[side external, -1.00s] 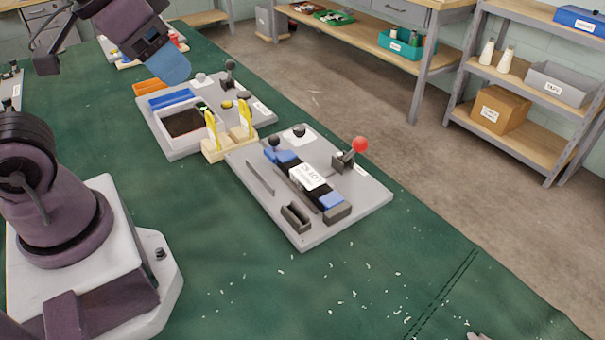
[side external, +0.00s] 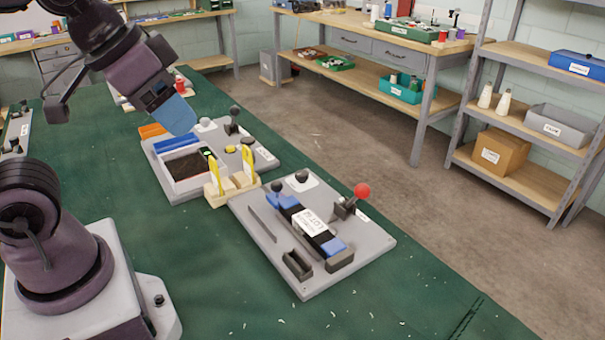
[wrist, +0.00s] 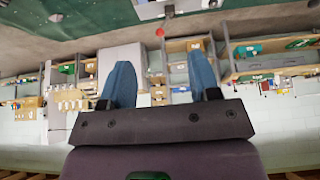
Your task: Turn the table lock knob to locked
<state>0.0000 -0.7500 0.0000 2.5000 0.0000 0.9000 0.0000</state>
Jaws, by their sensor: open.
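My gripper (side external: 180,112) hangs in the air above the far grey board (side external: 180,188), on the left of the side view. In the wrist view its two blue fingers (wrist: 161,82) stand apart with nothing between them. A black knob on a white plate (side external: 302,177) stands at the back of the near grey board (side external: 330,275). A pale round knob (side external: 205,125) sits on the far board, close to the fingertips in the picture. I cannot tell which one is the table lock knob, nor read its setting. No contact is visible.
The near board carries a red-ball lever (side external: 361,191), a second black knob (side external: 277,187) and a blue-and-black labelled piece (side external: 325,238). The far board has a black-ball lever (side external: 234,112). Yellow uprights (side external: 247,165) stand between the boards. The green tabletop (side external: 210,270) in front is mostly clear.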

